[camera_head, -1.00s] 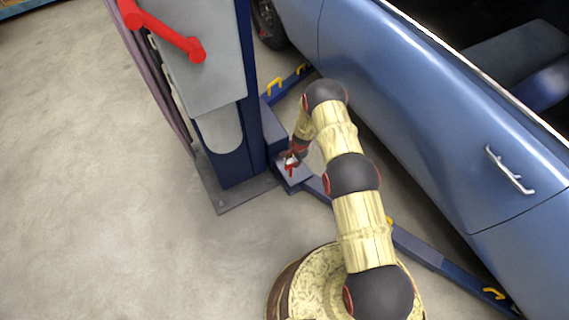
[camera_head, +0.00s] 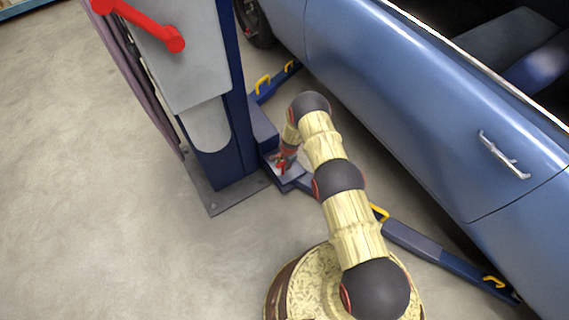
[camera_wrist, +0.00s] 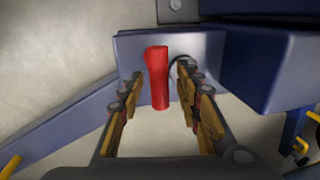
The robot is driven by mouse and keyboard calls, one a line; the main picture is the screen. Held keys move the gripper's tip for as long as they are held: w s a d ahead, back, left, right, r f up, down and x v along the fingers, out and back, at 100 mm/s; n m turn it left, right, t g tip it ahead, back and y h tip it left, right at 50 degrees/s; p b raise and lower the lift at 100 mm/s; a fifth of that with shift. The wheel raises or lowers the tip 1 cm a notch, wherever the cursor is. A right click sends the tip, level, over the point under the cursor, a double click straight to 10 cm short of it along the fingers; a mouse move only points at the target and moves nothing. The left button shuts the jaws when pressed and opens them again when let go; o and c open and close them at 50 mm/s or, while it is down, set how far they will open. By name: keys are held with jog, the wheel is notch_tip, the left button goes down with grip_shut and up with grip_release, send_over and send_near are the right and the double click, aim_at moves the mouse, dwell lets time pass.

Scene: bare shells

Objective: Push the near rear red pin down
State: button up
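The red pin (camera_wrist: 157,80) stands up from a dark blue block at the pivot of the lift arm, between my fingers in the wrist view. In the head view the red pin (camera_head: 282,167) is a small red spot at the foot of the lift post. My gripper (camera_wrist: 160,74) is open, with one finger on each side of the pin. A gap shows between the pin and each finger; I cannot tell how far the tips are from the block. In the head view my gripper (camera_head: 287,157) is small, just above the pin.
The blue lift post (camera_head: 233,130) with its grey panel and red handle (camera_head: 140,25) stands left of my arm. A blue car (camera_head: 420,110) fills the right side. A low blue lift arm (camera_head: 425,245) with yellow handles runs under it. The concrete floor (camera_head: 90,220) at left is clear.

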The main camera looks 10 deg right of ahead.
jog(key=shift+c, duration=0.7)
grip_shut()
jog(key=shift+w+r, duration=0.1)
jog(key=shift+r, duration=0.05)
